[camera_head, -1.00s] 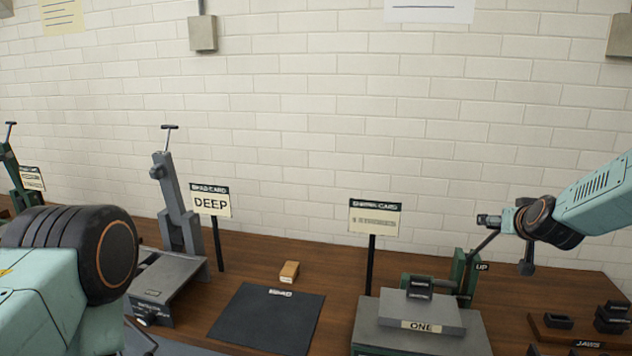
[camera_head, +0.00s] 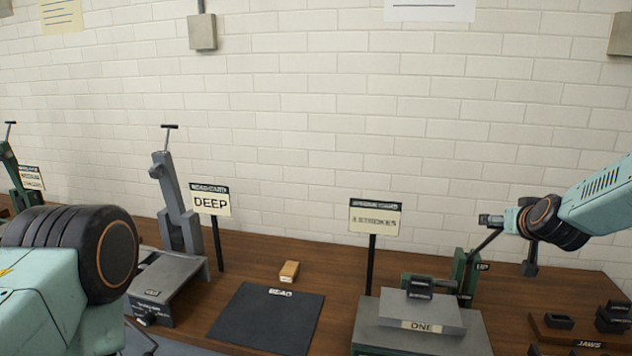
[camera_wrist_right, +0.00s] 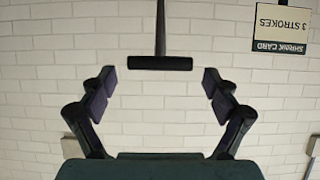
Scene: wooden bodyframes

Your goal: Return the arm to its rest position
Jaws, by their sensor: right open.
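My right arm comes in from the right in the head view, its gripper (camera_head: 490,220) at the upper end of the lever (camera_head: 487,242) on the green shrinker (camera_head: 466,272). In the right wrist view the gripper (camera_wrist_right: 159,82) has its two fingers spread wide. The lever's dark T-shaped bar (camera_wrist_right: 160,63) shows between the fingertips, with a gap on each side and nothing gripped. My left arm (camera_head: 60,280) fills the lower left of the head view; its gripper does not show.
A grey machine (camera_head: 175,215) with a tall T-handle stands left. A DEEP card (camera_head: 211,204) and a shrink card (camera_head: 375,217) stand on posts; the latter reads 3 STROKES in the wrist view. A black mat (camera_head: 265,320), wooden block (camera_head: 289,271) and jaws board (camera_head: 560,330) lie on the bench.

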